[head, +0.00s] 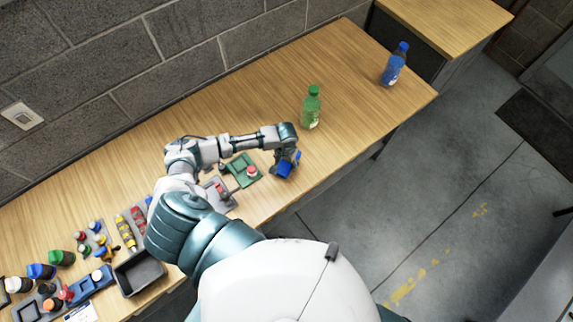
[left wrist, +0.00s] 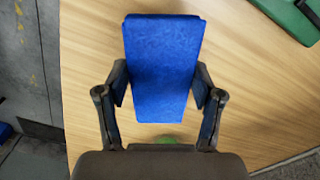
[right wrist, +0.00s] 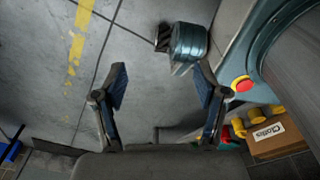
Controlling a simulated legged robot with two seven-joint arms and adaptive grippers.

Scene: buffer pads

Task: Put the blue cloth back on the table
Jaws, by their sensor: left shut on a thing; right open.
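The blue cloth (left wrist: 162,60) is a folded, flat block between the fingers of my left gripper (left wrist: 163,95) in the left wrist view. My left gripper is shut on it, with a finger against each side. In the head view the blue cloth (head: 286,168) hangs under my left gripper (head: 290,160), over the wooden table (head: 250,100) near its front edge. I cannot tell whether it touches the table. My right gripper (right wrist: 163,88) is open and empty, above the grey floor in the right wrist view.
A green bottle (head: 311,107) and a blue bottle (head: 395,64) stand on the table. A green pad (head: 244,170) lies left of the cloth. Several small items and a dark tray (head: 138,273) are at the left. The table's right half is mostly clear.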

